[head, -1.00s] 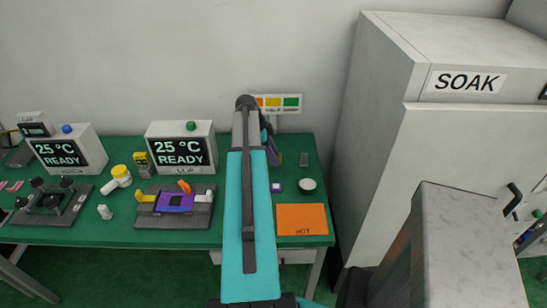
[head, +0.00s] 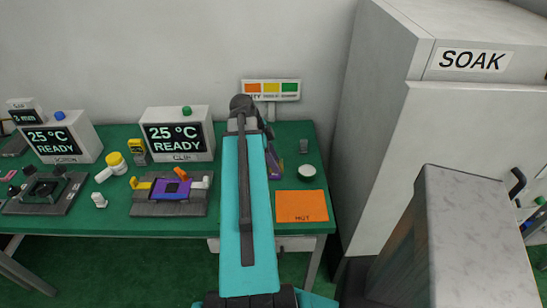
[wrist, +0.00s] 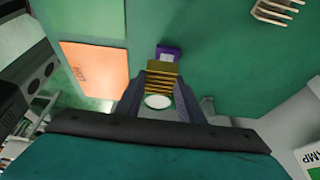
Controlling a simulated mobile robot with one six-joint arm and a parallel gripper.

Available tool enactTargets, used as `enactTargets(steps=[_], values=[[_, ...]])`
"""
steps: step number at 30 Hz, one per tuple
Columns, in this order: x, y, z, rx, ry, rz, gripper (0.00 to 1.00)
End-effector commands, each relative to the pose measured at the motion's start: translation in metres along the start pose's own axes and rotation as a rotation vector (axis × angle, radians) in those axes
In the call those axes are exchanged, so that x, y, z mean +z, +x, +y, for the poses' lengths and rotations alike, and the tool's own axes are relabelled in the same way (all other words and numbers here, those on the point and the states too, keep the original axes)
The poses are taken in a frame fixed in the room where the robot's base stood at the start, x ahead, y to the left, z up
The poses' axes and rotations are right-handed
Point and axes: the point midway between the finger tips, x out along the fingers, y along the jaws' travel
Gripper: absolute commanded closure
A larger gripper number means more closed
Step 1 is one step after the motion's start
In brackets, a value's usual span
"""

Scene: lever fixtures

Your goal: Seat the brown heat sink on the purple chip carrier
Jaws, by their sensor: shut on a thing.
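In the wrist view, my gripper (wrist: 160,86) is shut on the brown heat sink (wrist: 161,80), whose fins show between the fingers. In the head view, my arm hides the heat sink. The purple chip carrier (head: 160,188) lies on a dark grey fixture (head: 150,209) left of my arm, with a black square on it. An orange lever (head: 181,173) stands at the fixture's back, with a yellow piece on its left and a white piece on its right. The heat sink is apart from the carrier.
An orange mat (head: 302,206) and a white dish (head: 306,172) lie right of my arm. A small purple block with a pale top (wrist: 167,53) shows beyond the heat sink. A display box (head: 177,135) stands behind the fixture. The tall SOAK cabinet (head: 395,120) is at right.

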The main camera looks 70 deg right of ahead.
Motion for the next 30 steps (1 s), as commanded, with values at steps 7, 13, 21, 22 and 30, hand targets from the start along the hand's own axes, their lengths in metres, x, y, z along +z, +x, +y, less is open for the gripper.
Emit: enactTargets(steps=[7, 13, 21, 22, 30], values=[[-0.001, -0.001, 0.018, -0.002, 0.0, 0.0, 0.88], [-0.002, -0.002, 0.022, -0.001, 0.0, 0.0, 0.88], [-0.002, -0.002, 0.022, -0.001, 0.0, 0.0, 0.88], [-0.002, -0.002, 0.022, -0.001, 0.0, 0.0, 0.88], [-0.002, -0.002, 0.022, -0.001, 0.0, 0.0, 0.88]])
